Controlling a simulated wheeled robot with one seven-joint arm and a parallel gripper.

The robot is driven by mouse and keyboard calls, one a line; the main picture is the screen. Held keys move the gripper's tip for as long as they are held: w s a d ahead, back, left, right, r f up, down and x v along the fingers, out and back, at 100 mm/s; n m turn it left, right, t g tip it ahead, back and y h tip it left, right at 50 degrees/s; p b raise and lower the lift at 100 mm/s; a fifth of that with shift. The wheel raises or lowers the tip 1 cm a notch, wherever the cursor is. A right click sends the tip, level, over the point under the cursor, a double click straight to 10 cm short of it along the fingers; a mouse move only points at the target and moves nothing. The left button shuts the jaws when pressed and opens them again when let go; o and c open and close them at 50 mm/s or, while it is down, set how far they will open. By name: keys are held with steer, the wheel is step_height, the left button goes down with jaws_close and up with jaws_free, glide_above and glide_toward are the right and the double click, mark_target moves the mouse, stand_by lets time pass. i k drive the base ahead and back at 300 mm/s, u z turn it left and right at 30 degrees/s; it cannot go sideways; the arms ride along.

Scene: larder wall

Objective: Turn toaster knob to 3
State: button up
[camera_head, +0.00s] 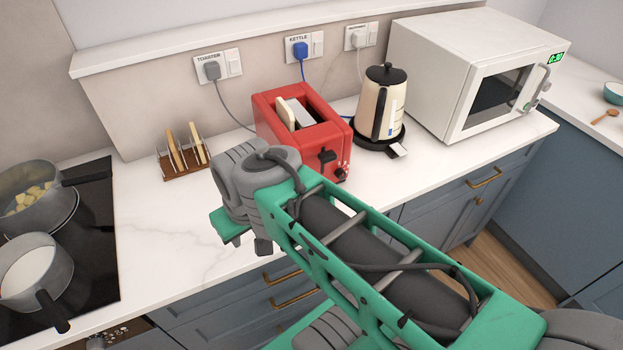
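The red toaster (283,98) stands on the worktop with a slice of bread (287,115) in one slot. Its dark lever (327,156) sits high on the front face. The small knob (341,174) is low on the same face, at its right; its setting is too small to read. My gripper (250,241) is at the far end of my arm, left of and nearer than the toaster's front, apart from the knob. My wrist hides most of it, so its fingers are not clear and I see nothing held.
A cream kettle (381,105) stands close right of the toaster, with a white microwave (450,72) beyond. A toast rack (183,160) is to the left. Pans (35,275) stand on the black hob (95,235).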

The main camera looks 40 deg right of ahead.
mark_target(340, 174)
steer(key=u, duration=0.05)
steer(key=k, duration=0.7)
steer(key=z, duration=0.9)
steer(key=i, duration=0.5)
steer(key=z, duration=0.05)
steer(key=k, duration=1.25)
steer(key=u, duration=0.25)
steer(key=i, duration=0.8)
steer(key=z, duration=0.3)
